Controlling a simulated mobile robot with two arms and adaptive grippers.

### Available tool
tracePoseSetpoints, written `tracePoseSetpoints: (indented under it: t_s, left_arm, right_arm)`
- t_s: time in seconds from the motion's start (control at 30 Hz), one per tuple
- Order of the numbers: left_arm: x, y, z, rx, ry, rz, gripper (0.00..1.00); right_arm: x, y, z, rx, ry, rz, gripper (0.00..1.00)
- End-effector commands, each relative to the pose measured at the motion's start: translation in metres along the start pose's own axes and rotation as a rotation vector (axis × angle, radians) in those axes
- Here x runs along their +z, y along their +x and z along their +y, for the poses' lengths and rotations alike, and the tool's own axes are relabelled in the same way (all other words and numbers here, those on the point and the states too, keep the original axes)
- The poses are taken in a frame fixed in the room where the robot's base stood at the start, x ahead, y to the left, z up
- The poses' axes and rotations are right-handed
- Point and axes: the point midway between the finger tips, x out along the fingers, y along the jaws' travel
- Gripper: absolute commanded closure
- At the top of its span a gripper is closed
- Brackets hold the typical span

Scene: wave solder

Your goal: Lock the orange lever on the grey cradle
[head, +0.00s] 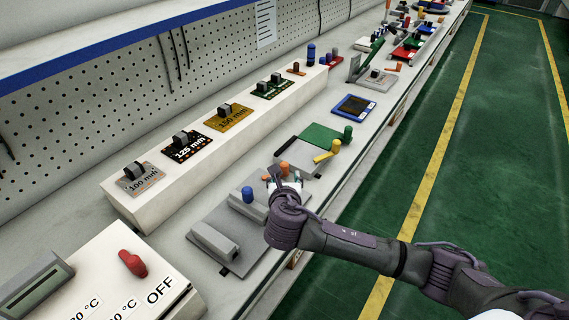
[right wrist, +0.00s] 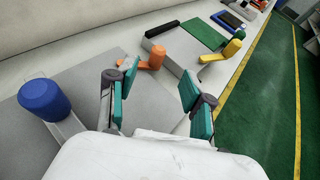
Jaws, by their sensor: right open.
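The orange lever (right wrist: 156,54) shows in the right wrist view as an upright knob with a flat arm running to the left. Part of that arm is behind a finger. In the head view a small orange part of the lever (head: 284,168) shows just beyond my right gripper (head: 284,180). The grey cradle (right wrist: 86,76) lies under and around the lever, partly covered by my gripper. My right gripper is open, and it also shows in the right wrist view (right wrist: 157,82). Its teal pads are apart, with the lever knob seen between them. Contact cannot be told. My left gripper is not in view.
A blue knob (head: 247,194) stands left of my right gripper. A yellow lever (head: 326,156) and a green board (head: 325,137) lie beyond it. A white raised shelf (head: 145,209) with boards runs behind. A control box with a red switch (head: 132,263) is at front left.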

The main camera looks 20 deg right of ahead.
Motion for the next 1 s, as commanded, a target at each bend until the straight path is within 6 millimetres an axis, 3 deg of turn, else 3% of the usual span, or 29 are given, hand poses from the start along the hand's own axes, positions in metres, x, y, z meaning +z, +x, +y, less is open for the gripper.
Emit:
tracePoseSetpoints:
  t_s: [0.3,0.5,0.7,1.0]
  left_arm:
    - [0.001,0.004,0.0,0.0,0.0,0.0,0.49]
    - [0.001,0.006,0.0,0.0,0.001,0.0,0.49]
    - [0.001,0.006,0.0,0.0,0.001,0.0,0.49]
    - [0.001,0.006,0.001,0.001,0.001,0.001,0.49]
  right_arm:
    - [-0.001,0.069,0.0,-0.002,0.003,0.002,0.49]
    - [-0.001,0.098,0.001,0.0,0.005,0.002,0.49]
    - [-0.001,0.11,0.0,0.001,0.005,0.003,0.49]
    - [-0.001,0.11,0.0,0.001,0.005,0.003,0.52]
